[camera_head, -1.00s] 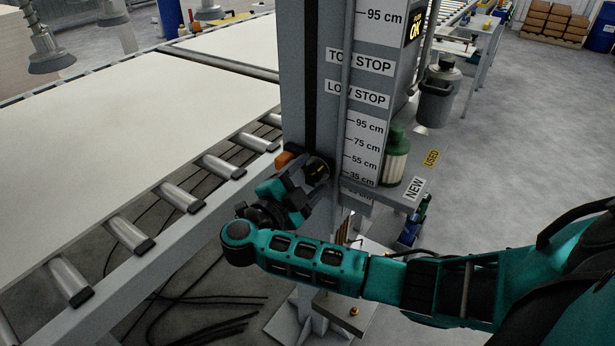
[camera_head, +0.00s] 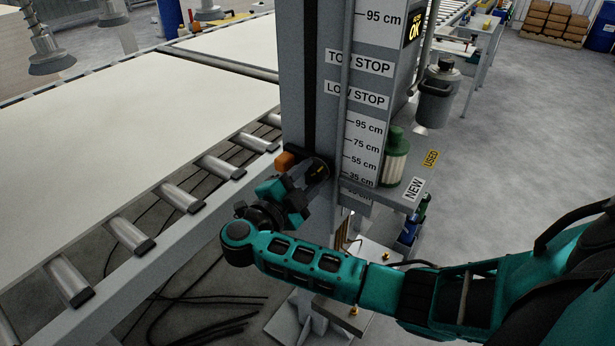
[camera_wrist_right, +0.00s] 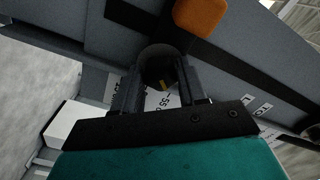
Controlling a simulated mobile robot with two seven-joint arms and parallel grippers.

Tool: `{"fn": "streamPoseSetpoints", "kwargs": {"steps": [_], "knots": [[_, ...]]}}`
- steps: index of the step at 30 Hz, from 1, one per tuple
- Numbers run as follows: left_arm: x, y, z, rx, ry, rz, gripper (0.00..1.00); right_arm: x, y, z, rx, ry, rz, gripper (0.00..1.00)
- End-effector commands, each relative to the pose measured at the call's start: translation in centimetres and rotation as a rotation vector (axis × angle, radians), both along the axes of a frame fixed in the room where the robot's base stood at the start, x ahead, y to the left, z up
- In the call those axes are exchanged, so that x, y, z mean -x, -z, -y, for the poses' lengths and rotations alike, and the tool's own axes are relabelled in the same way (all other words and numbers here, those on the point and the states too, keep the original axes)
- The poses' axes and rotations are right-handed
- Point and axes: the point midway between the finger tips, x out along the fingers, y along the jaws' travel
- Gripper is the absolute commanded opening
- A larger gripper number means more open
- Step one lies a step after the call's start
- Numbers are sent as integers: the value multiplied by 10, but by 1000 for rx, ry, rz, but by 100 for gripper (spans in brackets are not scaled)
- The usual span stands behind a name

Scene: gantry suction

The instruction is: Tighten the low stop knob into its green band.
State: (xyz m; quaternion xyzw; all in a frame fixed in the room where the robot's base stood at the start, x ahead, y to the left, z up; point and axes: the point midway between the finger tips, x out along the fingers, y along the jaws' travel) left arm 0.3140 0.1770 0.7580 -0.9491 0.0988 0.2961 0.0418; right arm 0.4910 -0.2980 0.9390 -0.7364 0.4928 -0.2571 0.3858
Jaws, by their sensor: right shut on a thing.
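The low stop knob (camera_head: 319,171) is a dark round knob with a small yellow mark, on the front of the grey column below the orange block (camera_head: 286,161). It also shows in the right wrist view (camera_wrist_right: 158,64), between the two dark fingers. My right gripper (camera_head: 307,186) is shut on the knob; in the wrist view its fingers (camera_wrist_right: 162,92) stand on either side of it. The "LOW STOP" label (camera_head: 357,95) and a cm scale (camera_head: 362,140) are on the column. I cannot make out a green band. My left gripper is not in view.
A roller conveyor (camera_head: 180,196) with a large pale panel (camera_head: 110,150) lies left of the column. A shelf right of it holds a green-capped filter (camera_head: 397,160) near "NEW" and "USED" labels. A dark canister (camera_head: 438,95) hangs behind. Cables lie on the floor.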

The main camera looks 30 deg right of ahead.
Motion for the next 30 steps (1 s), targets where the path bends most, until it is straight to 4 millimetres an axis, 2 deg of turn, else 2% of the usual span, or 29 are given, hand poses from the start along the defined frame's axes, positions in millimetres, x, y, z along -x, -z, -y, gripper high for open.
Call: {"fn": "streamPoseSetpoints", "kwargs": {"steps": [5,12,22,23,30], "knots": [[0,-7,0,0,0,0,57,0,-1,-2,-30,-3,53,11],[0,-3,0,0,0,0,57,0,1,-1,-57,-2,138,11],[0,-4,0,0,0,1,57,0,0,0,-60,-3,147,11],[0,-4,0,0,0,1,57,0,0,0,-60,-3,147,43],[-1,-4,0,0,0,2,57,0,0,0,-59,-2,145,66]]}}
